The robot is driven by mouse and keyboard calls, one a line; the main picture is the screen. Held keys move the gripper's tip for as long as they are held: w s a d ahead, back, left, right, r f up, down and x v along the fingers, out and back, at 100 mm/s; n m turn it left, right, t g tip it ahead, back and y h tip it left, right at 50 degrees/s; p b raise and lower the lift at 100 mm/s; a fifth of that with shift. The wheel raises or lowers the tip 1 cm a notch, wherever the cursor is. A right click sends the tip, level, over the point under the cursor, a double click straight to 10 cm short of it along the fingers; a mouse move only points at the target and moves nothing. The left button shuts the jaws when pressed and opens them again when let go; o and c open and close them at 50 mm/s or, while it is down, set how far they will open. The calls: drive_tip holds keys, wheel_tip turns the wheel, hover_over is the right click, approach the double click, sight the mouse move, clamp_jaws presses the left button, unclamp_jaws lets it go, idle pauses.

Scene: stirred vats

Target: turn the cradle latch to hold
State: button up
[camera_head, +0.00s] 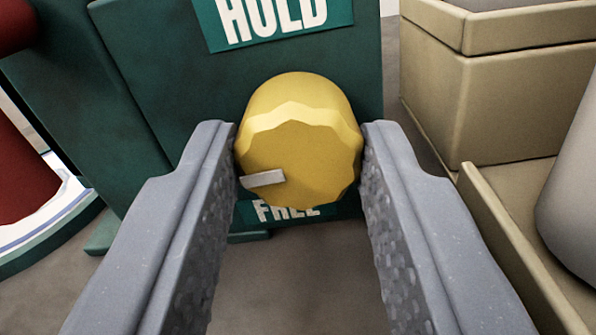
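The cradle latch is a yellow faceted knob (305,150) on a dark green upright panel (330,80). A pale pointer mark (263,179) on its face points left and slightly down, between the two labels. The HOLD label (273,22) is above the knob, cut off by the top of the picture. The FREE label (290,211) is below, partly hidden by the knob. My gripper (300,150) has one grey finger on each side of the knob. Both fingertips appear to touch its sides, so it looks shut on the knob.
Beige boxes (490,95) stand at the right, with a beige tray wall (515,245) and a grey rounded object (572,200) closer in. At the left are a dark red cylinder (22,160) and a white and green curved base (50,230). Grey floor shows below.

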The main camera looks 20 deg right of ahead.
drive_tip(key=shift+d+f+m, duration=0.1)
drive_tip(key=shift+m, duration=0.2)
drive_tip(key=m, duration=0.3)
drive_tip(key=shift+s+f+b, duration=0.1)
drive_tip(key=shift+b, duration=0.2)
drive_tip(key=shift+m+b, duration=0.85)
drive_tip(key=shift+m, duration=1.15)
drive_tip(key=shift+d, duration=0.15)
drive_tip(key=o, duration=1)
drive_tip(key=shift+s, duration=0.1)
drive_tip(key=shift+c, duration=0.2)
